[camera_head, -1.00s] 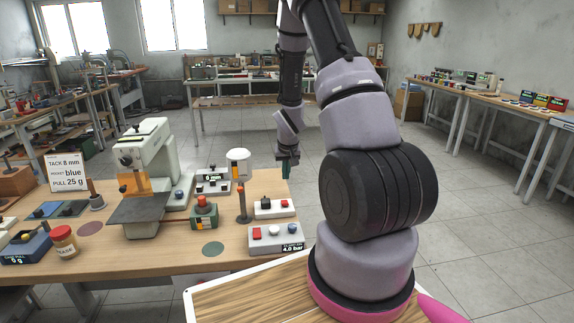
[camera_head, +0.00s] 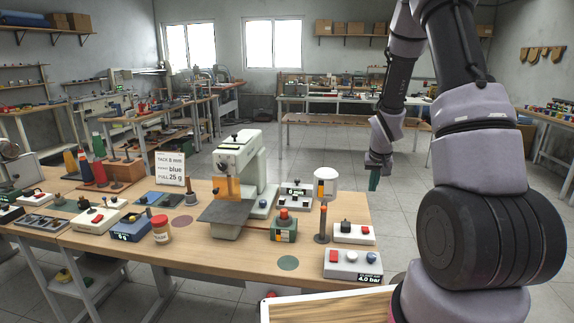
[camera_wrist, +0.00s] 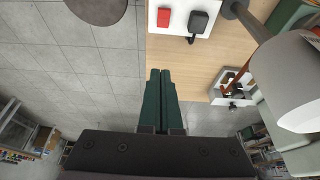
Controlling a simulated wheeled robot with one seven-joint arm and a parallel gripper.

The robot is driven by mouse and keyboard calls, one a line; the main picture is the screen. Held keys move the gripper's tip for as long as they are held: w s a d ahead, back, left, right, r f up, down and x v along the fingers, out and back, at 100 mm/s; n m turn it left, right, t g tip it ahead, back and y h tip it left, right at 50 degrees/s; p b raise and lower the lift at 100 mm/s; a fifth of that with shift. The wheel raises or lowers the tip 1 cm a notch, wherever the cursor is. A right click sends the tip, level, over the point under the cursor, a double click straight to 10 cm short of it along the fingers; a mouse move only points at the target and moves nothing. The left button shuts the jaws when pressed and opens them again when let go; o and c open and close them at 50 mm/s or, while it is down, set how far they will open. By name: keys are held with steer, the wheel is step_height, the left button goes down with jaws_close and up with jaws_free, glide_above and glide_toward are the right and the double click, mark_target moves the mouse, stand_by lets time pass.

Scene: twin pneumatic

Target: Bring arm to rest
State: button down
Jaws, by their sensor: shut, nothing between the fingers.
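My gripper (camera_head: 374,182) hangs from my raised arm just past the right edge of the wooden workbench (camera_head: 110,236) in the head view. In the wrist view its green fingers (camera_wrist: 160,98) are together with nothing between them. Below and ahead of them there is the bench top on the right and bare tiled floor on the left. My arm is bent and rises along the right side of the head view.
Close to the gripper stand a white box with a red button (camera_head: 354,233), a dark post with an orange top (camera_head: 322,225) and a white cylinder (camera_head: 326,182). A white press machine (camera_head: 236,175) stands mid-bench. Open floor (camera_head: 395,225) lies right of the bench.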

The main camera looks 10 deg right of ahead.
steer(key=s+a+r+t, duration=0.1)
steer(key=s+a+r, duration=0.15)
steer(key=r, duration=0.45)
steer(key=s+a+r+m+y, duration=0.1)
steer(key=s+a+r, duration=0.15)
steer(key=r, duration=0.45)
steer(key=s+a+r+t, duration=0.1)
steer(key=s+r, duration=0.3)
steer(key=r, duration=0.3)
steer(key=s+a+r+y, duration=0.1)
steer(key=s+a+r, duration=0.2)
steer(key=s, duration=0.6)
steer(key=s+a+r+t+y, duration=0.1)
steer(key=s+a+r, duration=0.3)
steer(key=s+r, duration=0.4)
steer(key=shift+s+a+r, duration=0.15)
steer(key=shift+s+a, duration=0.05)
steer(key=shift+s, duration=0.2)
